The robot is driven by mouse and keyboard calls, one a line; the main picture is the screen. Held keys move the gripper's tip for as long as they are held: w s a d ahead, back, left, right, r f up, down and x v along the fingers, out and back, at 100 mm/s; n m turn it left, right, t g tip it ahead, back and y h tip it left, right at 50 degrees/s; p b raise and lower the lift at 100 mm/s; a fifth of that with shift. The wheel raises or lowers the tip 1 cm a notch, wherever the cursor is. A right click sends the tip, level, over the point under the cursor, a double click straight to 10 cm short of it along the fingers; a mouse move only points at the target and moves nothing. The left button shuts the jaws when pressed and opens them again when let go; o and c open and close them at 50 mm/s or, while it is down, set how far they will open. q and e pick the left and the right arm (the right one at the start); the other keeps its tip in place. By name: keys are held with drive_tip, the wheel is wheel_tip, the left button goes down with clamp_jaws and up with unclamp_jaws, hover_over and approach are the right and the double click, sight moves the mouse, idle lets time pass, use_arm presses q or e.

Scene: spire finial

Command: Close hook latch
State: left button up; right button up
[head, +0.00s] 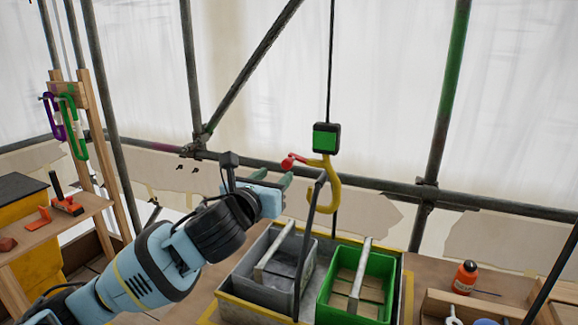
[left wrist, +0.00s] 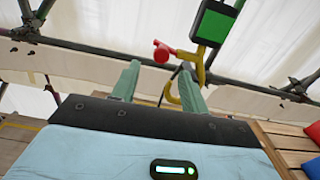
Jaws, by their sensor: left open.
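A yellow hook (head: 333,190) hangs under a black block with a green face (head: 326,138) on a cable. Its red latch (head: 292,160) sticks out to the left of the hook, swung away from its opening. The top of a dark hanger (head: 312,215) reaches the hook's bowl. My left gripper (head: 283,180) is open and empty, just left of the hook and below the latch. In the left wrist view, the red latch (left wrist: 163,51) shows beyond and above the fingertips (left wrist: 157,75), and the yellow hook (left wrist: 194,85) is partly hidden by the right finger. My right gripper is not visible.
A grey bin (head: 262,285) and a green bin (head: 378,268) with handles stand below the hook. Scaffold tubes (head: 380,184) cross behind it. An orange bottle (head: 465,277) stands at right. Purple and green clips (head: 70,122) hang at left above a wooden shelf (head: 60,222).

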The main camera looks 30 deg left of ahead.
sight(286, 167)
use_arm(q)
drive_tip(key=shift+w+a, duration=0.15)
drive_tip(key=shift+w, duration=3.5)
clamp_jaws()
